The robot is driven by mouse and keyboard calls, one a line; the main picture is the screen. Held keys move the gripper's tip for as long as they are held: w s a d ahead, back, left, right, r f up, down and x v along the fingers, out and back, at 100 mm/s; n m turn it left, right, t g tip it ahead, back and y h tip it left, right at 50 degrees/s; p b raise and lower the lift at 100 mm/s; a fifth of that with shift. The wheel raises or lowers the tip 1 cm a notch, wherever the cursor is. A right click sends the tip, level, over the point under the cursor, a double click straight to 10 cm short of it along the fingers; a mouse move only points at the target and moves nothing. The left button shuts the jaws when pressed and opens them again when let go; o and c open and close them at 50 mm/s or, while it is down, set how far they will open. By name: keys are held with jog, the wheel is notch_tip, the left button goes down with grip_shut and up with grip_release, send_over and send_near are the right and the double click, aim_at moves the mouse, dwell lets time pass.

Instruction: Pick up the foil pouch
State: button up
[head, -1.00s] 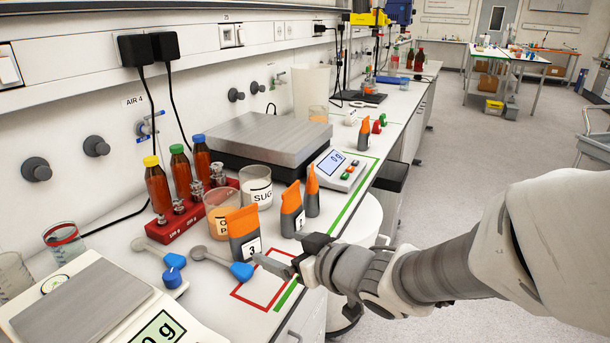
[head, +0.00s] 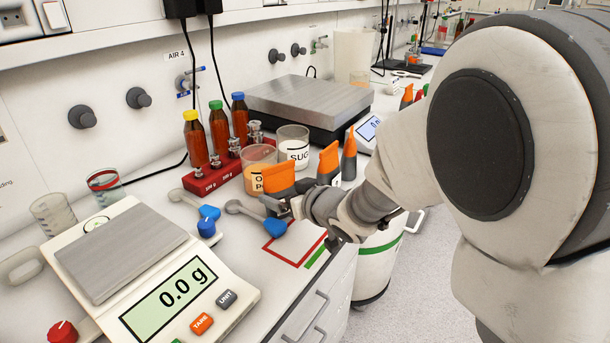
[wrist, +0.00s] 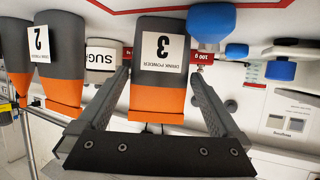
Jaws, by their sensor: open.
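Several grey-and-orange foil pouches stand on the bench. The pouch labelled 3, "drink powder" (head: 278,178), is nearest my gripper (head: 290,207) in the head view. In the wrist view, which is upside down, my open gripper (wrist: 162,78) has one finger on each side of pouch 3 (wrist: 158,95). It is not closed on it, and I cannot tell whether either finger touches. Pouch 2 (wrist: 62,62) stands beside it, outside the fingers; it also shows in the head view (head: 328,160). Another pouch (head: 349,157) stands behind. My gripper partly hides pouch 3's lower part in the head view.
An orange powder beaker (head: 257,171) and a sugar beaker (head: 294,146) stand close behind the pouches. Blue-handled scoops (head: 265,222) lie to the left, by an empty red outlined square (head: 284,254). A scale (head: 120,250) reads 0.0 g. A red rack (head: 208,181) holds brown bottles.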

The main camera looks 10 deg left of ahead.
jog(key=shift+x, duration=1.4)
jog(key=shift+c, duration=0.2)
jog(key=c, duration=1.4)
